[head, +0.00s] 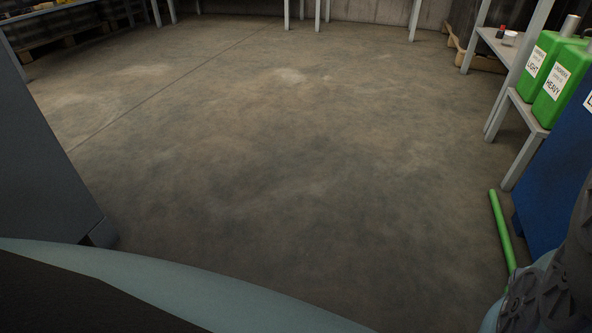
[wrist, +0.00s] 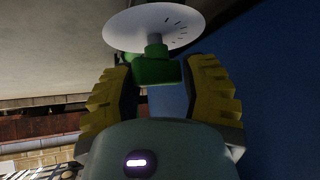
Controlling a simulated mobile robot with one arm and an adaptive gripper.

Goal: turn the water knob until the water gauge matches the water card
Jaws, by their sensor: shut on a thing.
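In the wrist view my gripper (wrist: 156,75) has its two yellow padded fingers on either side of a green knob (wrist: 154,71) and is shut on it. A grey stem joins the knob to a white disc (wrist: 155,24) with dark tick marks. I cannot tell from any lettering that this is the water knob. No water gauge needle or water card can be made out in either view. In the head view the gripper and knob are not seen; only part of my arm shows at the lower right.
A blue cabinet (head: 552,165) stands at the right, with a green pipe (head: 502,229) along the floor beside it. Green jugs labelled LIGHT (head: 540,62) and HEAVY (head: 556,88) stand on a bench behind. A grey cabinet (head: 45,140) is at the left. The middle floor is clear.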

